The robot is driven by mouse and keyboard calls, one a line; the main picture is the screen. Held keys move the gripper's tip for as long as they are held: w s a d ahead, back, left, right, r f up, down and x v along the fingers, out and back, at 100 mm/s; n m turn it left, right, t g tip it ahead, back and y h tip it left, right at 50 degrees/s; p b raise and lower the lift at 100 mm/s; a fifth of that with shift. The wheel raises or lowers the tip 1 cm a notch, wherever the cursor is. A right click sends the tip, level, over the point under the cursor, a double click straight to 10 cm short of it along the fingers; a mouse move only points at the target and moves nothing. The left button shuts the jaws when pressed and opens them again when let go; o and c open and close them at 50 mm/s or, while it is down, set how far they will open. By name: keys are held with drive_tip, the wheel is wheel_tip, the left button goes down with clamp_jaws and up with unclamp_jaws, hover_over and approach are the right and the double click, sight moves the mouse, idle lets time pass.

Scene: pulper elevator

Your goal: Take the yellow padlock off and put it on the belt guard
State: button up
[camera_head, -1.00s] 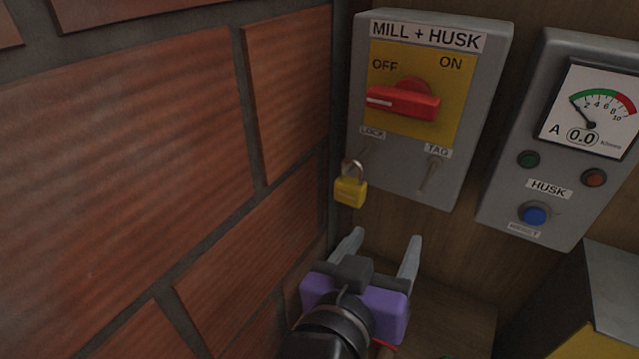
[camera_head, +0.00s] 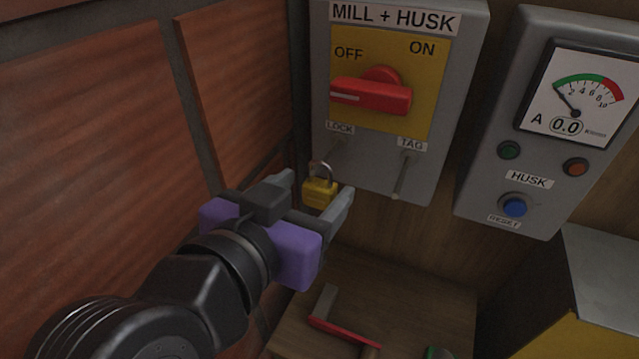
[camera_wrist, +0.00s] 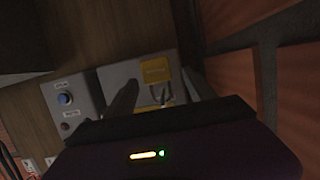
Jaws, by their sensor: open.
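The yellow padlock (camera_head: 319,191) hangs by its grey shackle at the LOCK peg, below the grey MILL + HUSK switch box (camera_head: 440,110). The red switch handle (camera_head: 372,95) points to OFF. My gripper (camera_head: 315,186) is open and empty, with one finger to the left of the padlock and the other at its lower right. In the wrist view the padlock (camera_wrist: 155,72) shows as a yellow block between the fingers, its shackle toward me. I cannot tell whether a finger touches it. I cannot identify the belt guard for certain.
A HUSK panel (camera_head: 487,150) with a meter and a blue button is to the right. A brick wall (camera_head: 90,130) stands close on the left. A wooden shelf (camera_head: 420,300) below holds a red-edged item (camera_head: 343,333). A grey and yellow housing (camera_head: 610,290) is at lower right.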

sight(323, 182)
drive_tip(key=shift+p+x, duration=0.85)
drive_tip(key=shift+x, duration=1.9)
drive_tip(key=shift+s+d+f, duration=0.1)
drive_tip(key=shift+f, duration=0.05)
drive_tip(key=c, duration=1.3)
clamp_jaws()
